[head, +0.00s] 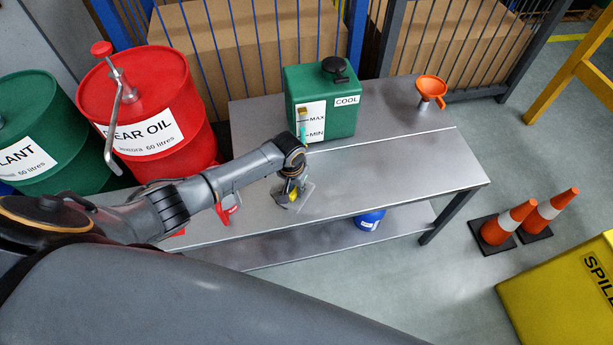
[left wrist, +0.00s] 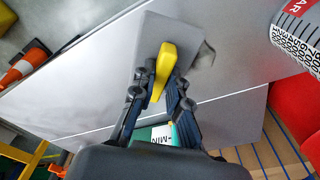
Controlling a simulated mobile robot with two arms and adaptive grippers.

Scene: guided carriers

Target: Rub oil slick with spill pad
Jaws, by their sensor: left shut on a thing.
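My left gripper (head: 290,186) is over the grey metal bench (head: 400,177), pointing down. It is shut on the yellow handle of the spill pad (head: 304,198). In the left wrist view the gripper (left wrist: 162,88) has its fingers on both sides of the yellow handle (left wrist: 166,58). The grey pad (left wrist: 150,36) lies flat at the bench top; I cannot tell whether it presses on it. A dark smear, seemingly the oil slick (left wrist: 207,55), shows beside the pad's right edge in the left wrist view. The rest of it may be hidden under the pad. My right gripper is not in view.
A green coolant tank (head: 345,110) and an orange funnel (head: 431,90) stand at the bench's back. A red-and-white container (head: 228,207) stands left of the gripper. A red drum (head: 175,90) is beyond the bench's left end. Cones (head: 508,222) stand right. The bench's right part is clear.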

